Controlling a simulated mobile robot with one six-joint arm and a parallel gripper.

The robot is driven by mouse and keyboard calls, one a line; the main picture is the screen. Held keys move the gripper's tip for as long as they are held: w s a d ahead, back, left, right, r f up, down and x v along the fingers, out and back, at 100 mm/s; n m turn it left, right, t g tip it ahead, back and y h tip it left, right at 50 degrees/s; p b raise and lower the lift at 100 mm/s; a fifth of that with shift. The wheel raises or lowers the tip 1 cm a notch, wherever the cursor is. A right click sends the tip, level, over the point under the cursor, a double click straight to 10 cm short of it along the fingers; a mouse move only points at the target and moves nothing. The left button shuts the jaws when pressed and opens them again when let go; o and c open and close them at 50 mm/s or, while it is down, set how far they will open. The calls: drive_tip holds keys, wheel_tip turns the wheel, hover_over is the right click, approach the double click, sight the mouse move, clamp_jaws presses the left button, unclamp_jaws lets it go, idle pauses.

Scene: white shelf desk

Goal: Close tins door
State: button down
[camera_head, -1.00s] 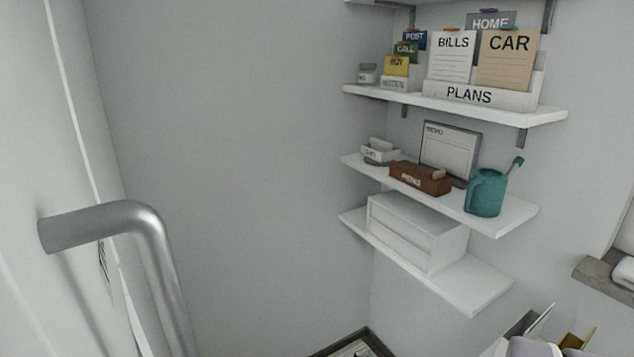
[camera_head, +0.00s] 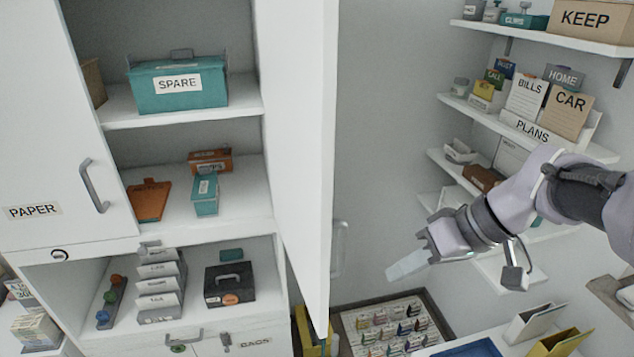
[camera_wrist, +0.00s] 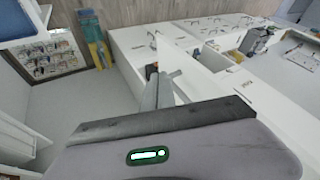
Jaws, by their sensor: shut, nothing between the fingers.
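A tall white cabinet door (camera_head: 298,110) stands swung open in the head view, seen nearly edge-on. No tins label on it is readable. Its grey bar handle (camera_head: 339,248) shows on the right side, low down. The open cabinet (camera_head: 262,75) to its left has white shelves. My gripper (camera_head: 402,268) is to the right of the handle, apart from it, shut and empty. In the wrist view, my grey fingers (camera_wrist: 158,92) point toward white cabinets and hide part of them.
The PAPER door (camera_head: 60,130) is shut at left. Wall shelves (camera_head: 535,135) stand close behind my arm. A rack of small items (camera_head: 390,325) lies below.

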drive_tip(key=w+a+f, duration=0.1)
drive_tip(key=a+f, duration=0.7)
drive_tip(key=a, duration=0.1)
drive_tip(key=shift+a, duration=0.2)
